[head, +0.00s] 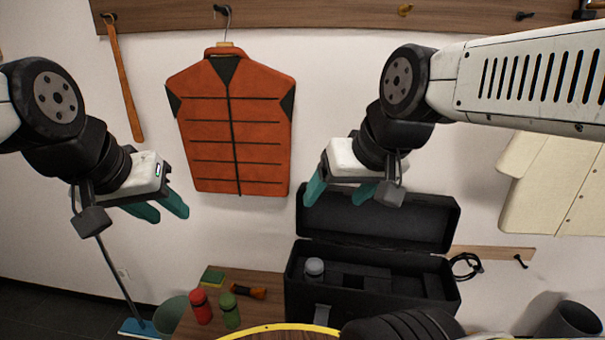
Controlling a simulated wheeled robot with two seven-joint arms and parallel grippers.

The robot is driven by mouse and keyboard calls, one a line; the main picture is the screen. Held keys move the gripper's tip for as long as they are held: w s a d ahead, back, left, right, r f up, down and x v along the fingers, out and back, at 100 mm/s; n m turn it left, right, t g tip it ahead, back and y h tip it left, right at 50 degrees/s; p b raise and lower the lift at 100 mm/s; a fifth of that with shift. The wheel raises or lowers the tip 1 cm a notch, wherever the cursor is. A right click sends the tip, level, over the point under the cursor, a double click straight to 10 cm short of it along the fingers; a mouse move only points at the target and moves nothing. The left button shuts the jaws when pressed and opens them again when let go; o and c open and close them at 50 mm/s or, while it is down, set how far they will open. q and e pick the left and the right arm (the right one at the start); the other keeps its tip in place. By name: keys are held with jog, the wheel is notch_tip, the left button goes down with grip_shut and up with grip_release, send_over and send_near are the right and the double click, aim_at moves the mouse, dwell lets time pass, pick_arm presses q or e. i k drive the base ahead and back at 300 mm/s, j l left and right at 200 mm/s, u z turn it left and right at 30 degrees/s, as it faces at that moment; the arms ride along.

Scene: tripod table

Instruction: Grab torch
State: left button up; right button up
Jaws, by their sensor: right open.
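A small orange and black object (247,291), which looks like the torch, lies on the wooden tabletop (262,307) left of an open black case. It is small in the head view, so its details are unclear. My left gripper (168,214) hangs in the air above and to the left of it, with its teal fingers apart and nothing between them. My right gripper (336,194) is open and empty, in front of the raised case lid.
The black case (372,305) holds a grey-capped cylinder (314,268). A red bottle (201,306), a green bottle (229,310) and a green-yellow sponge (212,278) crowd the tabletop. An orange vest (235,130) hangs behind. A bucket (170,315) stands lower left.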

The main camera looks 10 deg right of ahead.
aim_at(259, 293)
jog(key=k, duration=0.45)
jog(key=k+z, duration=0.45)
jog(key=k+l+z, duration=0.25)
jog(key=z, duration=0.2)
jog(key=i+j+z, duration=0.15)
jog(key=j, duration=0.95)
jog(key=j+z, duration=0.15)
jog(key=j, duration=1)
jog(key=i+j, duration=0.1)
jog(key=j, duration=0.65)
jog(key=i+j, duration=0.1)
jog(key=j, duration=1.35)
jog(key=i+j, duration=0.15)
jog(key=j, duration=0.55)
jog(key=i+j, duration=0.1)
jog(key=j, duration=0.65)
jog(key=i+l, duration=0.1)
jog(key=l, duration=0.65)
jog(key=i+l, duration=0.15)
jog(key=l, duration=0.2)
